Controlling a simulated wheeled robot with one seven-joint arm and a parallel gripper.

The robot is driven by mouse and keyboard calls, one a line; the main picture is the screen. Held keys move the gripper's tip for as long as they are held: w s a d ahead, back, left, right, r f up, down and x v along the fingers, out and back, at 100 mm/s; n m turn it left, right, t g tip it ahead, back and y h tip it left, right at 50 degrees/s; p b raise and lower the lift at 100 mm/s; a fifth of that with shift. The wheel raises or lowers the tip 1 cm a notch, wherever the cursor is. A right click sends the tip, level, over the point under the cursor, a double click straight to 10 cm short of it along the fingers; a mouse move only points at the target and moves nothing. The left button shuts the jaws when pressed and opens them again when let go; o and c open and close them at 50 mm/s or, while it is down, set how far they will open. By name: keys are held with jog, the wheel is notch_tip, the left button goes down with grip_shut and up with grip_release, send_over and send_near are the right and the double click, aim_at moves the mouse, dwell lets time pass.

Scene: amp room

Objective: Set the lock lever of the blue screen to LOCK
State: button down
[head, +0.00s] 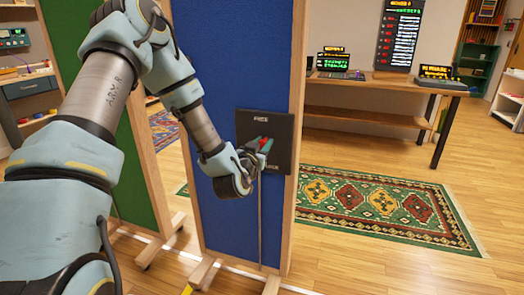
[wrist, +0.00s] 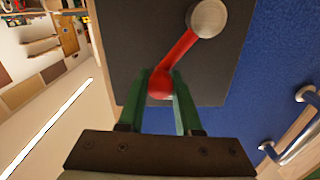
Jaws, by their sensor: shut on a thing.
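The blue screen (head: 215,90) is a blue fabric panel in a light wooden frame. A dark plate (head: 284,125) on it reads FREE at its top; it also shows in the wrist view (wrist: 130,40). The red lever (head: 266,145) runs from a round silver pivot (wrist: 207,18) to a red knob (wrist: 160,85). My gripper (head: 259,155) is at the plate, its green fingers shut on the knob, one on each side in the wrist view (wrist: 161,92).
A green screen (head: 85,60) stands at the left. The screen's wooden feet (head: 202,272) rest on the floor. A patterned rug (head: 380,205) lies at the right, before a wooden table (head: 385,82) with displays. Open floor lies around the rug.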

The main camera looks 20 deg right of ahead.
jog(key=f+m+b, duration=0.1)
jog(key=s+d+f+m+b, duration=0.1)
jog(key=b, duration=0.1)
jog(key=m+b, duration=0.1)
jog(key=shift+s+d+f+m, duration=0.25)
jog(key=shift+d+f+m, duration=0.05)
jog(key=shift+f+m, duration=0.1)
jog(key=m+b, duration=0.1)
jog(key=f+b, duration=0.1)
jog(key=shift+s+d+m+b, duration=0.2)
jog(key=shift+m+b, duration=0.1)
jog(key=shift+m, duration=0.1)
jog(key=shift+s+d+f+m+b, duration=0.1)
jog(key=shift+f+m+b, duration=0.6)
jog(key=shift+m+b, duration=0.5)
jog(key=shift+f+m+b, duration=0.45)
jog(key=shift+m+b, duration=0.25)
jog(key=shift+b, duration=0.15)
jog(key=c, duration=0.6)
grip_release()
jog(key=shift+r, duration=0.1)
